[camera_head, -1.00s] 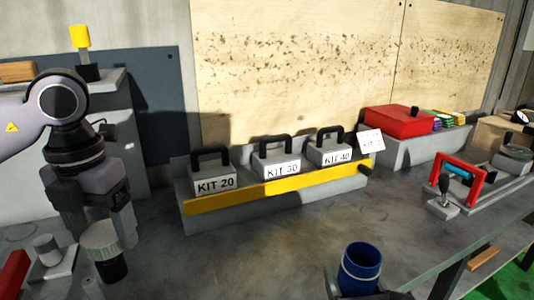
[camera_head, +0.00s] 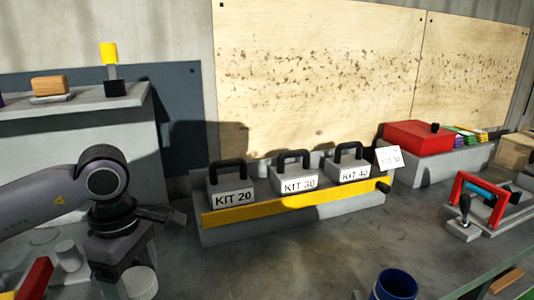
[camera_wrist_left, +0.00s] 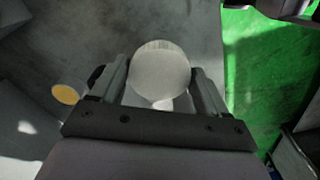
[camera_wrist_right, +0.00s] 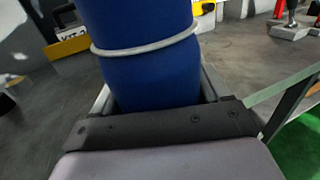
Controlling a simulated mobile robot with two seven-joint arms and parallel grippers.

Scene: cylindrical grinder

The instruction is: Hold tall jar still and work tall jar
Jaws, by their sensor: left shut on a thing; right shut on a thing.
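A round jar with a pale grey-white lid (camera_head: 140,282) is at the bottom left of the head view. In the left wrist view its lid (camera_wrist_left: 160,70) fills the space between the fingers of my left gripper (camera_wrist_left: 162,95), which is shut on it. A tall blue cylinder (camera_head: 394,286) is at the bottom edge of the head view, partly cut off. In the right wrist view the blue cylinder (camera_wrist_right: 145,75) has a pale ring around it, and my right gripper (camera_wrist_right: 160,90) is shut on it. I cannot tell which one is the tall jar. The two are well apart.
A grey rack with a yellow front bar (camera_head: 295,202) holds blocks labelled KIT 20, KIT 30 and KIT 40. A red box (camera_head: 418,137) and a red-framed fixture (camera_head: 482,200) stand at the right. A grey shelf (camera_head: 75,112) stands at the left. Bench before the rack is clear.

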